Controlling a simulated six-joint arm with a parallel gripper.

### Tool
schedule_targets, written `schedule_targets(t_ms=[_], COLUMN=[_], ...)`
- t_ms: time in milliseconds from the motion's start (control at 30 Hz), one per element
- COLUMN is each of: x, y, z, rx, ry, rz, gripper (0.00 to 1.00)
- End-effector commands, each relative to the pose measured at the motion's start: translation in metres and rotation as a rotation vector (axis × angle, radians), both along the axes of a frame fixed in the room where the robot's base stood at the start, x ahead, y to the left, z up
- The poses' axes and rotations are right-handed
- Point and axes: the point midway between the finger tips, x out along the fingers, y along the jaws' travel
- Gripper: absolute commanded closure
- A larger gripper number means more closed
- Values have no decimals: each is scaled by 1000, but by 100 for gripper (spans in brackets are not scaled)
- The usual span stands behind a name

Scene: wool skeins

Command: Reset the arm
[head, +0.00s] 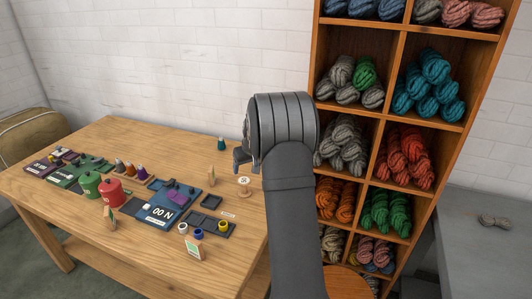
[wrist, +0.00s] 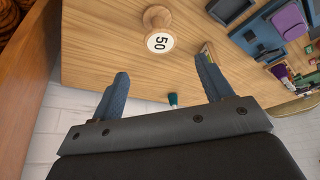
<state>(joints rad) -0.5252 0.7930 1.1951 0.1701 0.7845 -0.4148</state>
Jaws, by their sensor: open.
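My gripper (wrist: 160,90) is open and empty in the wrist view, its two blue-grey fingers spread wide above the table. In the head view my gripper (head: 240,158) is partly hidden by my own dark arm, near the table's right end. The wooden table (head: 120,140) lies under it. A small teal object (wrist: 173,100) shows between the fingers.
A wooden shelf (head: 398,90) of wool skeins stands to the right, close behind my arm. The table holds red (head: 111,192) and green (head: 91,184) canisters, a blue board (head: 160,212) and a dark tray (head: 210,228). A grey counter (head: 470,260) is at far right.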

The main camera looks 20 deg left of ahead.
Motion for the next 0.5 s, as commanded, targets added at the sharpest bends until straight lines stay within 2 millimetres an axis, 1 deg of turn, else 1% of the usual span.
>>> schedule_targets(t_ms=[167,500], x=[4,20], y=[5,23], z=[-17,-74], rx=[-2,-2], ry=[3,3], rz=[0,0], gripper=[28,28])
